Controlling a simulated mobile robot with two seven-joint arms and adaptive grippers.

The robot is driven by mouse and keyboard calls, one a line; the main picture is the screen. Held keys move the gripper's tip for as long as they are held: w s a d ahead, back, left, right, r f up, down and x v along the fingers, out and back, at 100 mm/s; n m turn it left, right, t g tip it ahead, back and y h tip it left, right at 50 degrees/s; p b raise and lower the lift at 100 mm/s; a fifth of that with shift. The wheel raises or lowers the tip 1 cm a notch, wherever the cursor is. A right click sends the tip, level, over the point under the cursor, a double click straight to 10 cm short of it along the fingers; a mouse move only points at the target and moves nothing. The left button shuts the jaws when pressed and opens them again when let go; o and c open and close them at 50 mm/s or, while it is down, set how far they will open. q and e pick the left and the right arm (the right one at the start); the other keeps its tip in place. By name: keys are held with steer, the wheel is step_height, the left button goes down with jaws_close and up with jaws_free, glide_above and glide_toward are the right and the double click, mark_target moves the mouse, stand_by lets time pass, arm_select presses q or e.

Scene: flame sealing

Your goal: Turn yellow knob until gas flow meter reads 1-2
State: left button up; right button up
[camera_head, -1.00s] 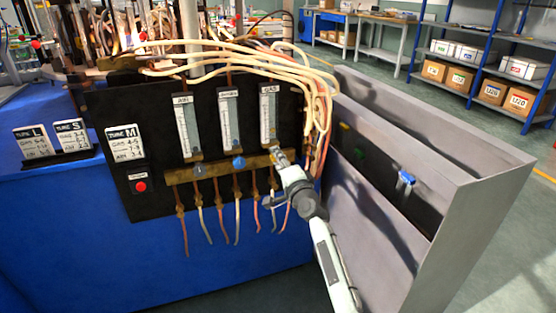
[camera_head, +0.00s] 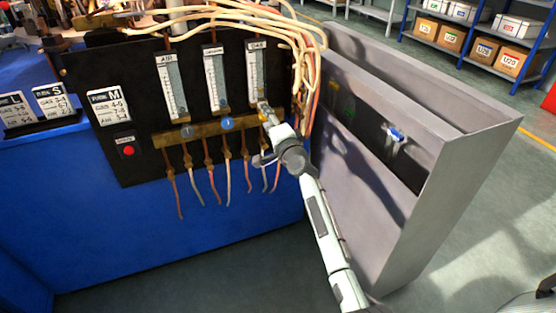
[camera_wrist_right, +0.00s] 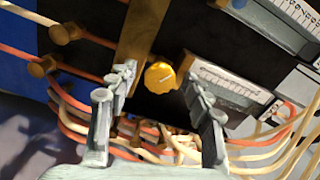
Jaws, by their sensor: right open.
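The yellow knob (camera_wrist_right: 160,77) sits on a brass bar (camera_wrist_right: 147,32) in the right wrist view. My right gripper (camera_wrist_right: 158,80) is open, with one finger on each side of the knob; I cannot tell if they touch it. In the head view this gripper (camera_head: 268,113) is at the right end of the brass bar (camera_head: 190,132) and mostly hides the knob. The gas flow meter (camera_head: 255,68) stands above it, a clear tube with a white scale. Its reading is too small to tell. It also shows in the wrist view (camera_wrist_right: 232,82). My left gripper is out of view.
Pale hoses (camera_head: 308,60) hang close to the right of the gas meter. A grey metal enclosure (camera_head: 450,190) stands on the right. A red button (camera_head: 128,151) is at the panel's lower left.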

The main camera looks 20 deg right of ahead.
steer(key=s+n+b, duration=0.3)
steer(key=s+n, duration=0.5)
steer(key=n, duration=0.8)
steer(key=s+f+g, duration=0.3)
steer(key=s+f, duration=0.2)
steer(key=f, duration=0.7)
steer(key=s+f+n+g+p, duration=0.1)
steer(key=s+f+g, duration=0.2)
steer(key=f, duration=0.9)
steer(key=s, duration=0.3)
steer(key=shift+d+g, duration=0.15)
steer(key=shift+g, duration=0.25)
steer(key=shift+s, duration=0.1)
